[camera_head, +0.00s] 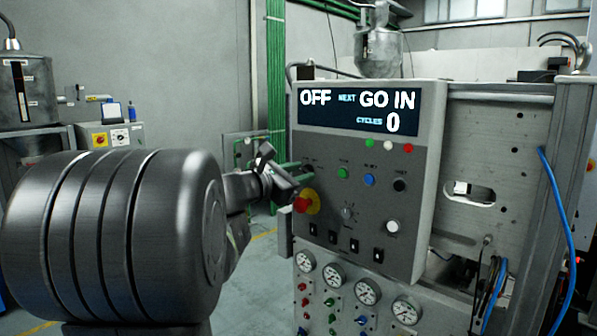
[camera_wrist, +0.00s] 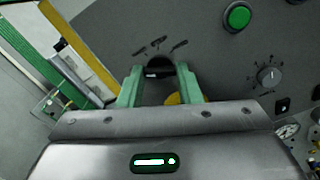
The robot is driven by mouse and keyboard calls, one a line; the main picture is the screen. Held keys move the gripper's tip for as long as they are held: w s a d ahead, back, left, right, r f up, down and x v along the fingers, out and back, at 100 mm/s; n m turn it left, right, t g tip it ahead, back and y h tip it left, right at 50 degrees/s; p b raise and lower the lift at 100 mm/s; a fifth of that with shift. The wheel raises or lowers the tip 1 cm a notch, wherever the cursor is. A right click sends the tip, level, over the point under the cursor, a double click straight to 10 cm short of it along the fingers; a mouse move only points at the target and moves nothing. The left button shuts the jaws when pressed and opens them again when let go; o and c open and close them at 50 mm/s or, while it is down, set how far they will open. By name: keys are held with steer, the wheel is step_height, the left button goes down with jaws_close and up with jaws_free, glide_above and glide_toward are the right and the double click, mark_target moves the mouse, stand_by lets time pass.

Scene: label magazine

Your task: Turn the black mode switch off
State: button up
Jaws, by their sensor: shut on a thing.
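The display (camera_head: 357,110) at the top of the panel reads OFF, GO IN and CYCLES 0.
A red emergency button (camera_head: 303,205) on a yellow ring sits just below my gripper. Green (camera_head: 343,172), blue (camera_head: 369,180) and black buttons are to the right, with a small dial (camera_head: 347,213) below. Gauges line the lower panel. A blue hose (camera_head: 571,230) hangs at right.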

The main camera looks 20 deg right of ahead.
steer(key=shift+f, duration=0.1)
stand_by(0.3)
steer(key=o, duration=1)
steer(key=shift+c, duration=0.2)
steer(key=v, duration=1.4)
steer(key=shift+b, duration=0.4)
steer(key=shift+d, duration=0.2)
steer(key=p+x, duration=0.1)
steer(key=x, duration=1.2)
steer(key=shift+w+d, duration=0.2)
steer(key=shift+d, duration=0.05)
